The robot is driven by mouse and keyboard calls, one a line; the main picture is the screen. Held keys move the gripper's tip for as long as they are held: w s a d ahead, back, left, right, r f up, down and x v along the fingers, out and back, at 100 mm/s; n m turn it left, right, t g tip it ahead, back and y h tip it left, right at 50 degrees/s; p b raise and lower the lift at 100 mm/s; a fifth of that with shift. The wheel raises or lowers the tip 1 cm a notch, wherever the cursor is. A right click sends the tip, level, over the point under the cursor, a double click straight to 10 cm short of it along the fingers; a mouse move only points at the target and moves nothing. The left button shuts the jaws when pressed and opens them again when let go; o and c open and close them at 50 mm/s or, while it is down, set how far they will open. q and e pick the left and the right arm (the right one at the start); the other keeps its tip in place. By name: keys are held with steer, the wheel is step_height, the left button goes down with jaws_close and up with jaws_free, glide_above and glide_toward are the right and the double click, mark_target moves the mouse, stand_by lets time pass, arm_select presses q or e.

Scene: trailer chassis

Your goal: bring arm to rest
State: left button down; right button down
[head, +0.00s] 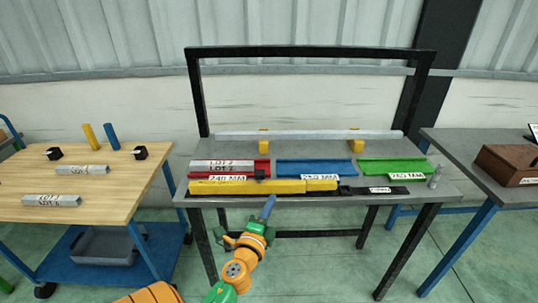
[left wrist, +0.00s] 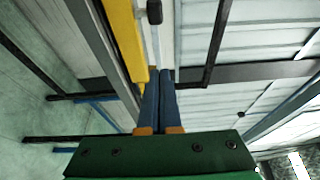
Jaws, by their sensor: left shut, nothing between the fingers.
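My left gripper (head: 268,207) is in front of the front edge of the grey bench (head: 450,192), fingers pointing up toward it. Its blue fingers are together with nothing between them. The left wrist view also shows the shut fingers of my left gripper (left wrist: 159,78), with a yellow bar (left wrist: 128,45) beyond them to the left. My right gripper does not show in either view.
The bench carries a red tray (head: 262,172) with labelled bars, a blue tray (head: 315,170), a green tray (head: 395,168) and a yellow bar (head: 250,187) along the front. A wooden table (head: 120,185) stands left. A grey table (head: 465,150) with a brown box (head: 507,165) stands right.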

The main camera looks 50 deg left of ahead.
arm_select(q)
steer(key=s+d+f+n+g+h, duration=0.2)
steer(key=d+f, duration=0.1)
steer(key=f, duration=0.6)
steer(key=s+d+f+n+g+h, duration=0.1)
steer(key=s+d+f+g+h, duration=0.15)
steer(key=f, duration=0.55)
steer(key=s+d+f+n+g+h, duration=0.15)
steer(key=d+f, duration=0.25)
steer(key=f, duration=0.5)
steer(key=s+d+f+n+g+h, duration=0.1)
steer(key=s+d+f+g, duration=0.2)
steer(key=s, duration=0.5)
steer(key=s+d+f+n+g+h, duration=0.1)
steer(key=s+d+f+n+g, duration=0.1)
steer(key=s+f, duration=0.4)
steer(key=s+d+f+n+g, duration=0.2)
steer(key=s+d+f+g, duration=0.1)
steer(key=s, duration=0.8)
steer(key=shift+s+d+f+g+h, duration=0.35)
steer(key=shift+d+f, duration=0.25)
steer(key=shift+f, duration=0.35)
